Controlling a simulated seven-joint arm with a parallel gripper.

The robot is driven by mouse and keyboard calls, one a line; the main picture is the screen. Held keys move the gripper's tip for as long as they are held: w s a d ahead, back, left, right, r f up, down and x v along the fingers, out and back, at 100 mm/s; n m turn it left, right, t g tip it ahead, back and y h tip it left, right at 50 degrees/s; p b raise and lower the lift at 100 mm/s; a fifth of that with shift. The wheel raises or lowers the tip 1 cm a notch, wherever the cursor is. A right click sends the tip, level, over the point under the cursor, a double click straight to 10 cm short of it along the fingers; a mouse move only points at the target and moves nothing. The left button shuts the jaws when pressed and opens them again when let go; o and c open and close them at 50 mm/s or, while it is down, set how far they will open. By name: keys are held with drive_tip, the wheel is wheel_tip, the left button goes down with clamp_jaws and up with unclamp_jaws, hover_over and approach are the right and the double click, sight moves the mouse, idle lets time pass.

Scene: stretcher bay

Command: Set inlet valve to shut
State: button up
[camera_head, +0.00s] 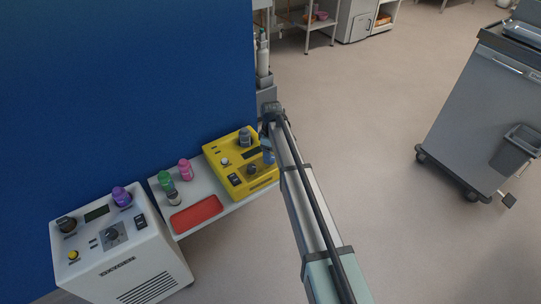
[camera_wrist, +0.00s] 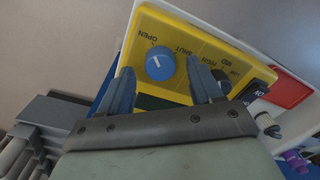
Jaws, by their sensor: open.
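The yellow control box (camera_head: 232,172) sits at the right end of a white shelf in the head view. In the wrist view, the blue round knob (camera_wrist: 160,64) is on the yellow panel (camera_wrist: 155,20), with the labels OPEN and SHUT beside it. Its short white mark points up and slightly left, nearer to OPEN than to SHUT. My gripper (camera_wrist: 160,70) is open, one finger at each side of the knob; contact cannot be told. In the head view, my gripper (camera_head: 267,140) is over the box's right side and partly hides the blue knob (camera_head: 269,156).
A white machine (camera_head: 130,262) is farther left, with a blue wall (camera_head: 130,80) behind. Open floor and a grey cart (camera_head: 480,110) are at right.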

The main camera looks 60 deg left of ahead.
drive_tip(key=shift+f, duration=0.8)
drive_tip(key=shift+c, duration=0.4)
drive_tip(key=c, duration=1)
drive_tip(key=shift+o, duration=0.2)
